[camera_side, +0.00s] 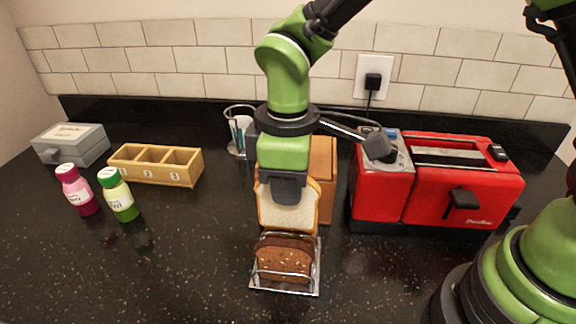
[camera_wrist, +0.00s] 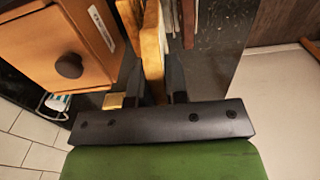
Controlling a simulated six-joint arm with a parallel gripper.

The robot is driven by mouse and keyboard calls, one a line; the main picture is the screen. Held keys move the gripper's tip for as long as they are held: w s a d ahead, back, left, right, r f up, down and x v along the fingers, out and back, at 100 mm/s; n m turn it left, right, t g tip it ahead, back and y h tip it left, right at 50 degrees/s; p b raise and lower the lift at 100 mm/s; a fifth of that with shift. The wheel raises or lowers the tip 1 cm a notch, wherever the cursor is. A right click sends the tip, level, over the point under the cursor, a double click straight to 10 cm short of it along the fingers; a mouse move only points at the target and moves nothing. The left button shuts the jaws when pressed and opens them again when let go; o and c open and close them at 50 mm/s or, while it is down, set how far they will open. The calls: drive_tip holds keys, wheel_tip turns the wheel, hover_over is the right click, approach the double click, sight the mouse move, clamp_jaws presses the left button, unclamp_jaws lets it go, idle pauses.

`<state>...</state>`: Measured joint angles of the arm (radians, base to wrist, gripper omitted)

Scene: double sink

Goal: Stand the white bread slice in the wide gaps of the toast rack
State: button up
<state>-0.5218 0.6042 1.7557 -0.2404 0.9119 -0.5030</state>
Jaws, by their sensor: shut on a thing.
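The white bread slice (camera_side: 287,216) hangs upright below my gripper (camera_side: 288,192), its broad face toward the side camera. My gripper is shut on its top edge; in the wrist view the slice (camera_wrist: 153,45) shows edge-on between the two fingers. The toast rack (camera_side: 284,289), a wire frame on a flat base, stands on the counter just in front of and below the slice. Dark brown bread (camera_side: 283,262) stands in the rack's front part. The slice's lower edge is hidden behind the brown bread, so I cannot tell whether it touches the rack.
A wooden box (camera_side: 325,165) with a knob (camera_wrist: 69,66) stands close behind the slice. A red toaster (camera_side: 435,190) is at right. A three-compartment wooden tray (camera_side: 156,165), two bottles (camera_side: 119,197) and a grey box (camera_side: 72,145) are at left. The front left counter is clear.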

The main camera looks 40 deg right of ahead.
sight(288, 225)
drive_tip(key=shift+f, duration=4.25)
drive_tip(key=o, duration=1.1)
drive_tip(key=shift+r, duration=4.5)
